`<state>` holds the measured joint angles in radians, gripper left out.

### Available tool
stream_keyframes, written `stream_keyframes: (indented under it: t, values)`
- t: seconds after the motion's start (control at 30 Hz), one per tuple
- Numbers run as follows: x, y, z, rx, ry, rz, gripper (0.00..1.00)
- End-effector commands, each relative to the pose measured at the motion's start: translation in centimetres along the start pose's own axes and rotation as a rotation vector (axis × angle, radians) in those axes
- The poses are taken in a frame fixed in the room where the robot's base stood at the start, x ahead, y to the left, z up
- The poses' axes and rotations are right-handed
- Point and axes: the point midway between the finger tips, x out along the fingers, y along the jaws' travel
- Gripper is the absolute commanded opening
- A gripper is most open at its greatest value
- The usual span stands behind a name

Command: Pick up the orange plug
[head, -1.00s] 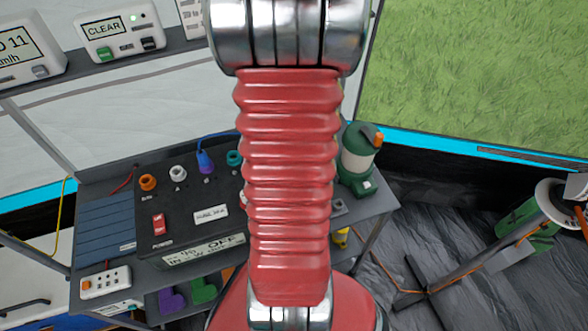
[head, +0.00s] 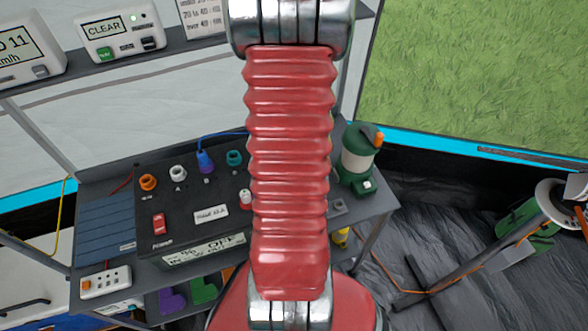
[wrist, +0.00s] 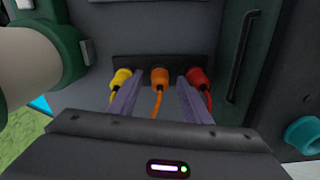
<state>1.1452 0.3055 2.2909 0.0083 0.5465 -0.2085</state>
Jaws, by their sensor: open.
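The orange plug (wrist: 160,77) hangs in the middle of a dark rack (wrist: 150,62) in the wrist view, with its orange cord running down. A yellow plug (wrist: 122,78) is on its left and a red plug (wrist: 197,77) on its right. My gripper (wrist: 160,86) is open, with its two pale purple fingers pointing at the rack. In the picture the orange plug lies between the fingertips; I cannot tell how far ahead of them it is. In the head view my red arm covers the middle, and I cannot make out the plug or gripper there.
In the head view, a black power box (head: 190,212) with coloured sockets stands on a grey shelf, with a blue plug (head: 205,162) in it. A green and white lantern (head: 359,158) stands at the right. A dark handle (wrist: 243,55) is right of the rack.

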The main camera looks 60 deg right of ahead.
Motion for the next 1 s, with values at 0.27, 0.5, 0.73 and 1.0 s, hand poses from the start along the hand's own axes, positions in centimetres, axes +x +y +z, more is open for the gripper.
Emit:
stream_keyframes:
  t: [0.27, 0.5, 0.73, 1.0]
  values:
    - [0.49, 0.01, -0.01, 0.000, 0.001, 0.000, 0.44]
    - [0.47, 0.03, 0.00, 0.000, 0.000, 0.000, 0.44]
    - [0.46, 0.03, 0.00, 0.001, 0.000, 0.000, 0.36]
    - [0.46, 0.04, 0.00, 0.001, 0.000, 0.000, 0.17]
